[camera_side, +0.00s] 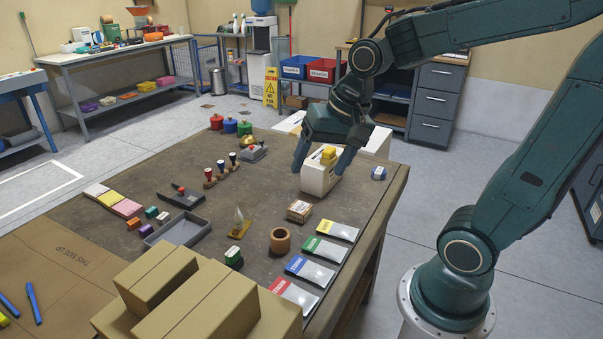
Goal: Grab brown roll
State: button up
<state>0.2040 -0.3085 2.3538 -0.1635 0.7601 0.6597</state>
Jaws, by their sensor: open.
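The brown roll (280,240) stands upright on the brown work table (215,165), near the middle of its right half. Its round hole faces up. My gripper (321,168) is at the far right part of the table, well behind the roll. It is open, with its fingers on either side of a white block-shaped object (318,182) that has a yellow top. I cannot tell whether the fingers touch that object. Nothing covers the roll.
A small labelled box (299,211) stands just behind the roll. Several colored-topped packets (324,249) lie to its right along the table edge. Cardboard boxes (200,305) rise in front.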

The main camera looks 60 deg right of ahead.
jog(key=w+d+f+m+g+y, duration=0.1)
jog(key=w+d+f+m, duration=0.4)
jog(key=w+f+m, duration=0.25)
jog(key=m+y, duration=0.2)
jog(key=m, duration=0.7)
send_near(282, 233)
jog(key=shift+d+r, duration=0.25)
jog(key=shift+r, duration=0.3)
jog(key=shift+d+r, duration=0.25)
jog(key=shift+r, duration=0.3)
jog(key=shift+x, duration=4.3)
jog(key=shift+s, duration=0.1)
jog(key=shift+s+x, duration=0.1)
jog(key=shift+x, duration=1.2)
jog(key=shift+s+x, duration=0.15)
jog(key=shift+x, duration=1.15)
jog(key=shift+a, duration=0.15)
